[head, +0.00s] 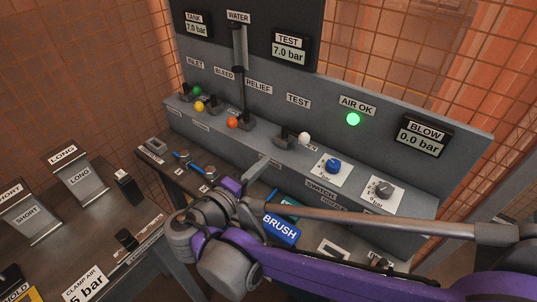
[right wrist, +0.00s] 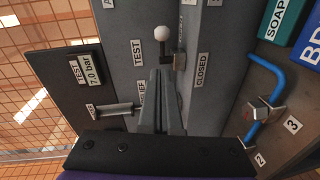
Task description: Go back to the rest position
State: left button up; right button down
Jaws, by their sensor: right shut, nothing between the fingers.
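My right gripper (head: 268,160) reaches in from the right over the front of the grey valve panel (head: 225,115). Its fingers are shut and empty. In the right wrist view, the closed fingers (right wrist: 160,75) point toward the white-knobbed TEST lever (right wrist: 162,34). In that view the fingertips lie close to the lever's base; I cannot tell whether they touch. The white knob also shows in the head view (head: 304,138), to the right of the fingers. My left gripper is not in view.
Levers with green (head: 196,91), yellow (head: 198,106) and orange (head: 233,123) knobs stand left of the gripper. A blue dial (head: 333,166) sits to its right. The blue BRUSH label (head: 281,231) is below, partly behind my arm. A side bench (head: 110,215) holds LONG and SHORT plates.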

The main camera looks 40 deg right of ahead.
jog(key=shift+s+a, duration=0.15)
jog(key=shift+a, duration=0.1)
jog(key=s+f+y+p, duration=0.2)
jog(key=y, duration=0.1)
jog(key=s+a+f+y+p, duration=0.1)
jog(key=s+f+y+p, duration=0.1)
jog(key=f, duration=0.1)
jog(key=s+a+f+g+y+p, duration=0.1)
jog(key=s+f+y+p, duration=0.1)
jog(key=f+y, duration=0.1)
jog(key=shift+s+y+p, duration=0.3)
jog(key=shift+s+p, duration=0.1)
jog(key=s+a+m+t+y+p, duration=0.1)
jog(key=a+y+p, duration=0.3)
jog(key=a+y, duration=0.3)
jog(key=a, duration=0.2)
jog(key=shift+a+f+m+t, duration=0.15)
jog(key=shift+a+m+t, duration=0.15)
jog(key=shift+t, duration=0.1)
